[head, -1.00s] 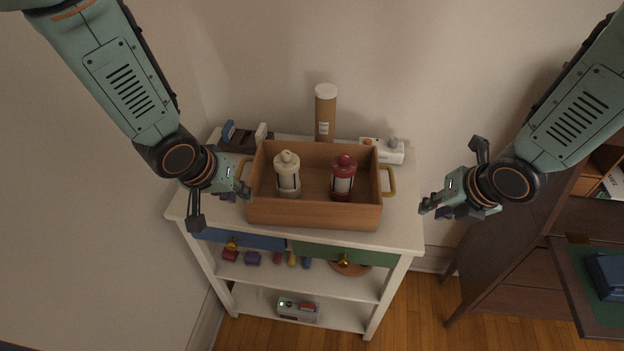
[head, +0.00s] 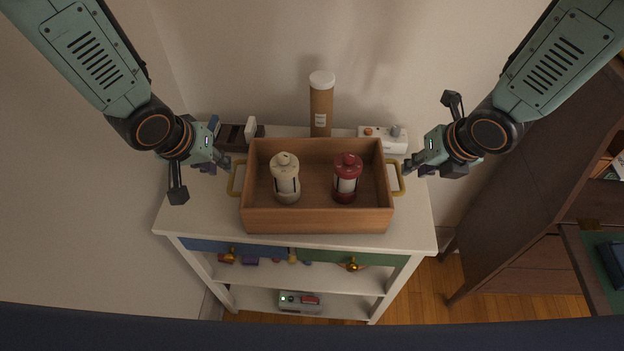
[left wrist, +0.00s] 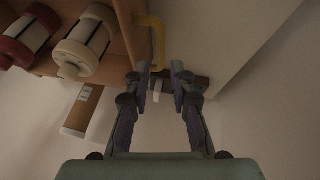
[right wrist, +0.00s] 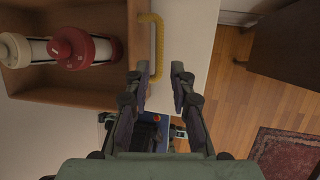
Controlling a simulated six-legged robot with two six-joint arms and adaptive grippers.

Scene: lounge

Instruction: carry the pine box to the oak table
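My left gripper (head: 222,164) is open beside the left handle (head: 236,178); in the left wrist view the handle (left wrist: 157,42) lies just ahead of the parted fingers (left wrist: 160,72). My right gripper (head: 409,168) is open near the right handle (head: 398,180); in the right wrist view the handle (right wrist: 158,45) lies ahead of the fingers (right wrist: 160,75). No oak table can be made out.
The white shelf unit (head: 415,228) has blue and green drawers and lower shelves with small items. A cardboard tube (head: 321,105) and a white device (head: 384,138) stand behind the box. A dark wooden cabinet (head: 530,190) is at the right. Wooden floor shows between.

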